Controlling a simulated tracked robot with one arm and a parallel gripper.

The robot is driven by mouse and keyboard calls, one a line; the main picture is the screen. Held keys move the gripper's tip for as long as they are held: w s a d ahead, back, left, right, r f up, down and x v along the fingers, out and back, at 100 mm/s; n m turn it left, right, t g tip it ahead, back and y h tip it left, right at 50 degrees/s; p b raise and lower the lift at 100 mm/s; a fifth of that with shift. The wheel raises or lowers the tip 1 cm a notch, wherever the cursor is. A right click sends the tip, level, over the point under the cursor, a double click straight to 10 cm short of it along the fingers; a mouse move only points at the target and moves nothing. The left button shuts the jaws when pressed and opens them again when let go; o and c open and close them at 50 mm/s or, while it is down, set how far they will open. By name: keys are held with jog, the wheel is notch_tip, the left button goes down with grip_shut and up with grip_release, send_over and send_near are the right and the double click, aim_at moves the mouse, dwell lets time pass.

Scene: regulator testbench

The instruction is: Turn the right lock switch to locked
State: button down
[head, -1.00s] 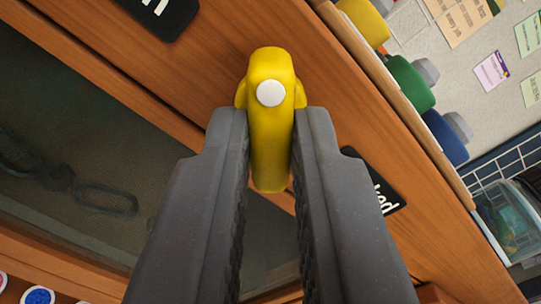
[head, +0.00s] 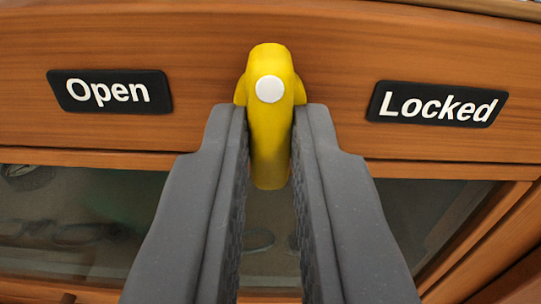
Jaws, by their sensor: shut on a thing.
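The yellow lock switch (head: 268,140) with a white dot near its upper end is on a wooden panel, in the middle of the head view. It stands upright in the picture, midway between the black "Open" label (head: 110,92) on the left and the black "Locked" label (head: 437,104) on the right. My gripper (head: 270,122) comes from below, with its two grey fingers shut on the sides of the switch. The lower part of the switch lies between the fingers.
The wooden panel (head: 210,40) runs across the top, with its upper edge visible. Below it is a dark glass pane (head: 75,225) in a wooden frame, with blurred objects behind. The fingers hide part of the pane.

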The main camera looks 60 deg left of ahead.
jog(key=m+p, duration=0.4)
jog(key=p, duration=0.1)
jog(key=shift+r+m, duration=0.25)
jog(key=shift+m, duration=0.05)
jog(key=m+p, duration=0.4)
jog(key=shift+w+f+m, duration=0.1)
jog(key=shift+m, duration=0.3)
jog(key=shift+d, duration=0.1)
jog(key=c, duration=1.5)
grip_release()
jog(key=shift+f, duration=0.1)
jog(key=shift+o, duration=0.2)
jog(key=b+v, duration=0.1)
jog(key=v, duration=1.2)
jog(key=shift+d, duration=0.3)
jog(key=shift+f, duration=0.1)
